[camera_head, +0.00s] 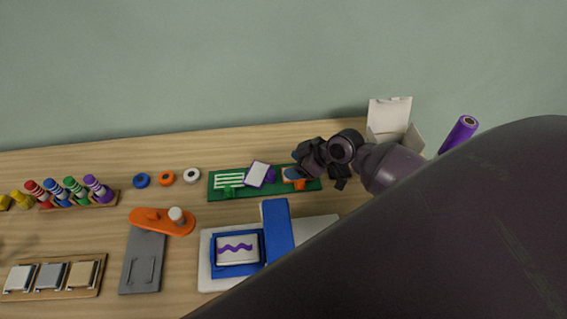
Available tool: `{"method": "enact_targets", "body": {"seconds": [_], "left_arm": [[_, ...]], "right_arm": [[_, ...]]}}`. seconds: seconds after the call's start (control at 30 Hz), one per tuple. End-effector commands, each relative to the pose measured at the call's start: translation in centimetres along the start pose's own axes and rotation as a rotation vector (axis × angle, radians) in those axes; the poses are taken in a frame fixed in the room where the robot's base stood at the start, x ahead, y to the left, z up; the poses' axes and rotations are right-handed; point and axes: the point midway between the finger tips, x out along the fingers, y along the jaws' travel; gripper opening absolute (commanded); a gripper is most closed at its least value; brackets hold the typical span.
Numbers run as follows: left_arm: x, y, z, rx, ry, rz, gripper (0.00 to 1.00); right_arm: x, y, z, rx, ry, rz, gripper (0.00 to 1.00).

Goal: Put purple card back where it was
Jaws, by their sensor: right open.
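A white card with a purple edge (257,174) sits tilted on the green board (232,192), beside a small purple holder (270,176). Another white card with a purple wavy line (237,248) lies in the blue frame (218,270) on a pale base; which one is the purple card I cannot tell for sure. My right gripper (320,178) is open over the right end of the board, close to an orange holder and card (294,175) that it partly hides. My left gripper is not in view.
A green-lined card (230,180) is also on the board. A blue lid (277,228) stands beside the frame. An orange-topped tool (162,221), tape rolls (166,178), and markers (75,190) are left. An open white box (388,116) is behind my right arm.

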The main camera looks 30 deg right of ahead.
Motion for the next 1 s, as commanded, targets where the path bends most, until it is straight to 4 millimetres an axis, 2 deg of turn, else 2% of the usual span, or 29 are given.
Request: {"method": "enact_targets", "body": {"seconds": [0.1,0.3,1.0], "left_arm": [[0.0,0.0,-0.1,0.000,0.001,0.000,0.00],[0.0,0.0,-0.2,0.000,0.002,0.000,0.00],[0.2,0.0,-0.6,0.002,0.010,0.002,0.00]], "right_arm": [[-1.6,0.1,0.0,-0.001,0.000,0.001,0.59],[-2.8,0.0,0.0,0.000,0.001,0.001,0.59],[-2.8,0.0,0.0,0.001,0.001,0.000,0.59]]}}
